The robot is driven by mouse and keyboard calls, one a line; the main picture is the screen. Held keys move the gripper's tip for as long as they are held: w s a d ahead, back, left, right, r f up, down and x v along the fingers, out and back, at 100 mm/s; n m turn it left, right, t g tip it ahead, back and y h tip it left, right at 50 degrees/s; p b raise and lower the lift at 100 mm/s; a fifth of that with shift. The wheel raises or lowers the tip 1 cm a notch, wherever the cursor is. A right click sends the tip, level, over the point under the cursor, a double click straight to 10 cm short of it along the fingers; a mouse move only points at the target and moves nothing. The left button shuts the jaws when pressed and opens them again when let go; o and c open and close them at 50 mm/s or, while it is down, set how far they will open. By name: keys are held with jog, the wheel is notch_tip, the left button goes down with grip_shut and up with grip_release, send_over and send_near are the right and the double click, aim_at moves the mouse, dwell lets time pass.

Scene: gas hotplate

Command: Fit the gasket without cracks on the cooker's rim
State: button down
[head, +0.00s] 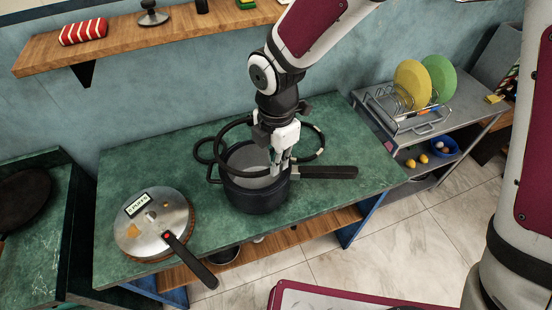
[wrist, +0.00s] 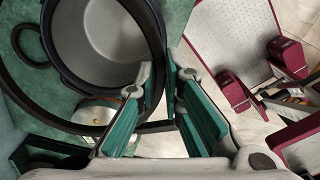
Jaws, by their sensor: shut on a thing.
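My gripper (head: 283,163) is shut on a large black ring gasket (head: 230,126), which hangs tilted over the pot. In the wrist view the gasket (wrist: 27,108) loops around the pot's mouth and runs to my fingers (wrist: 162,118). I cannot tell whether it touches the rim. The dark cooker pot (head: 258,195) stands open on the green counter, with a long handle to the right. Another dark ring (head: 320,142) with pale marks, perhaps cracks, lies behind the pot to the right. A smaller black ring (head: 198,148) lies behind left. My wrist hides part of the area.
A round metal lid (head: 150,222) with a label and black handle lies at the counter's left. A wall shelf (head: 130,38) runs behind. A dish rack (head: 420,115) with plates stands at the right.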

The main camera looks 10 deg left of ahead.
jog(key=b, duration=0.3)
send_over(276, 187)
jog(key=shift+f, duration=2.9)
jog(key=shift+f+b, duration=0.5)
jog(key=shift+f, duration=0.65)
jog(key=c, duration=1.6)
grip_release()
jog(key=shift+c, duration=0.2)
notch_tip(276, 187, up, 12)
jog(key=shift+d+r, duration=0.1)
jog(key=shift+d, duration=0.05)
